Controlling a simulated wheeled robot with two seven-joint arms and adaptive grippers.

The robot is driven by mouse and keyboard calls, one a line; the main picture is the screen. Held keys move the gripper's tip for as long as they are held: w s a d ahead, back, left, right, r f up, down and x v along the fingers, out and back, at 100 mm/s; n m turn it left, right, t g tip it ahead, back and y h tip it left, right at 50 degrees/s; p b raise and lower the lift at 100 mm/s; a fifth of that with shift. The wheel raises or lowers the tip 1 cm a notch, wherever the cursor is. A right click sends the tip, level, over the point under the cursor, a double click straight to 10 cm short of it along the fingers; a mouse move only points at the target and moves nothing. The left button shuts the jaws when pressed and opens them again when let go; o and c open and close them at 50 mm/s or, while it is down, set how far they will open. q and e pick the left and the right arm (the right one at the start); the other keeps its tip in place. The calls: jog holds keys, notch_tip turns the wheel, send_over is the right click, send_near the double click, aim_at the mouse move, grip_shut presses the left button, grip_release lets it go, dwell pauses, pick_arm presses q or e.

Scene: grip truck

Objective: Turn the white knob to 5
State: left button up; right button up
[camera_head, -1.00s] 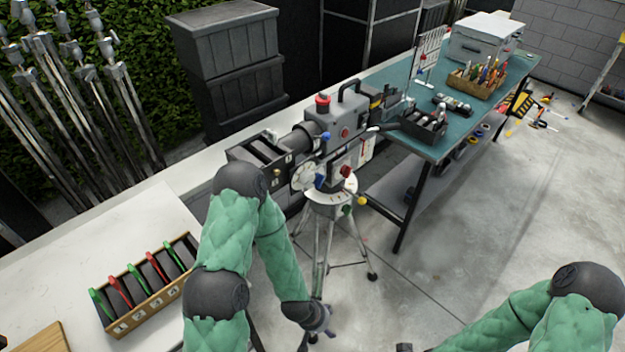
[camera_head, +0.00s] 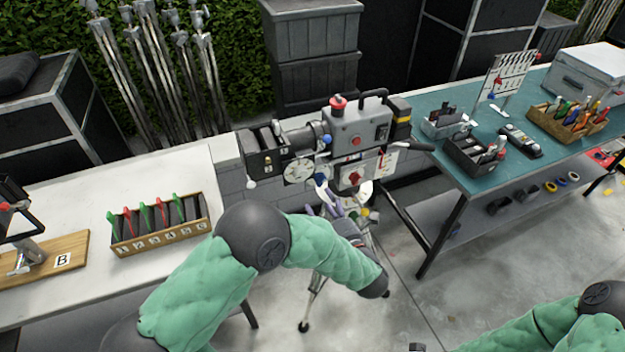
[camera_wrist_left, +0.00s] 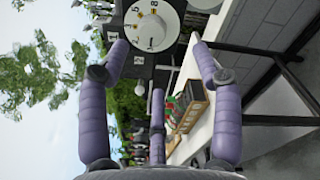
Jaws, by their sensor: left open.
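A white round dial with dark numbers, which I take for the white knob (camera_head: 300,172), is on the front of the grey camera machine (camera_head: 355,128), below its lens. In the left wrist view the dial (camera_wrist_left: 152,24) is at the top, partly cut off by the frame; a 5 and an 8 are readable. My left gripper (camera_head: 338,198) is open and empty, just below and right of the dial. Its purple fingers (camera_wrist_left: 155,48) spread below and beside the dial, with no clear contact. The right forearm shows at the lower right; its gripper is out of view.
A small white ball (camera_head: 251,183) hangs left of the dial, and a red knob (camera_head: 353,178) sits to its right. The white table (camera_head: 150,275) is at left, the teal bench (camera_head: 470,185) at right.

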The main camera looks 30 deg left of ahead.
aim_at(302, 177)
pick_arm(q)
jog(key=shift+n+y, duration=0.3)
jog(key=shift+n, duration=0.3)
jog(key=x, duration=1)
jog(key=shift+s+a+r, duration=0.2)
jog(key=shift+s+a, duration=0.1)
jog(key=shift+a, duration=0.15)
jog(key=c, duration=1.1)
